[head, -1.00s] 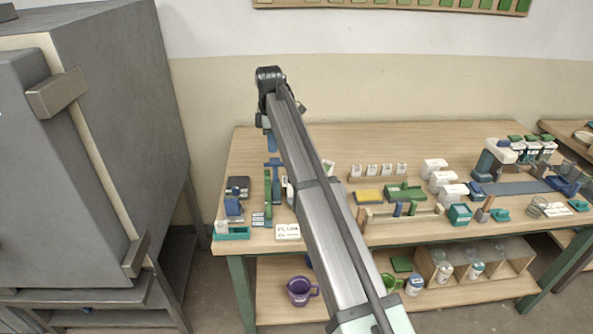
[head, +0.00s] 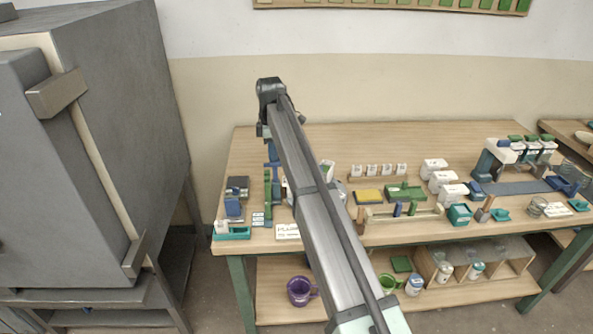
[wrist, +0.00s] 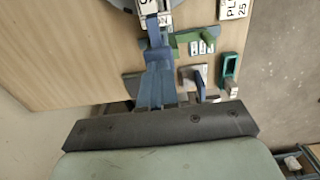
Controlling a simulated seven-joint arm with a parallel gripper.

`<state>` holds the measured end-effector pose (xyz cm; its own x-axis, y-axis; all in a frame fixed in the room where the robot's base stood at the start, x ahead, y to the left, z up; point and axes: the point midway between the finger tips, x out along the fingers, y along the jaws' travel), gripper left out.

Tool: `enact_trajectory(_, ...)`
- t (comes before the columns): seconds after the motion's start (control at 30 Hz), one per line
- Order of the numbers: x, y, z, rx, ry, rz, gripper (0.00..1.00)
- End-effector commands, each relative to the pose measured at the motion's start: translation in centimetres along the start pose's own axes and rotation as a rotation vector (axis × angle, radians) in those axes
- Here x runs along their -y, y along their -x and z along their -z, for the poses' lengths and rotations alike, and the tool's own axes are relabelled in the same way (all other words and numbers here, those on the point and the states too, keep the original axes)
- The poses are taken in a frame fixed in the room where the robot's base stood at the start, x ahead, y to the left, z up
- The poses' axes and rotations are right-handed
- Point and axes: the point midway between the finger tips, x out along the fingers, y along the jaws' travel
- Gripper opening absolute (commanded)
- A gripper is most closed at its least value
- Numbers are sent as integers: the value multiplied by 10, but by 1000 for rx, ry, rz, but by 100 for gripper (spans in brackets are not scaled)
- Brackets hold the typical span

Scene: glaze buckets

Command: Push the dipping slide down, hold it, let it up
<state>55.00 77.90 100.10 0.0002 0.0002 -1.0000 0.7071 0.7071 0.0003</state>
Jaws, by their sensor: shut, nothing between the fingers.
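The dipping slide is a blue upright piece beside a green post (head: 267,188), at the left part of the bench in the head view. In the wrist view its blue part (wrist: 154,32) and green part (wrist: 186,42) show ahead of my fingers. My gripper (wrist: 157,55) is shut and empty, its blue fingers together, pointing down at the slide. In the head view my gripper (head: 268,142) is just above the slide, partly hidden by my arm. I cannot tell whether the fingertips touch it.
A blue and grey device (head: 235,195) and a teal tray (head: 232,234) stand left of the slide. A white PLUG-like label block (head: 287,231) lies in front. Yellow and green blocks stand to the right.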

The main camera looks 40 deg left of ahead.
Motion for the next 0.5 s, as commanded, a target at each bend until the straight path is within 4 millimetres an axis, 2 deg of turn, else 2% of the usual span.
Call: enact_trajectory(0.5, 0, -12, 0, 0, 0, 1, 0)
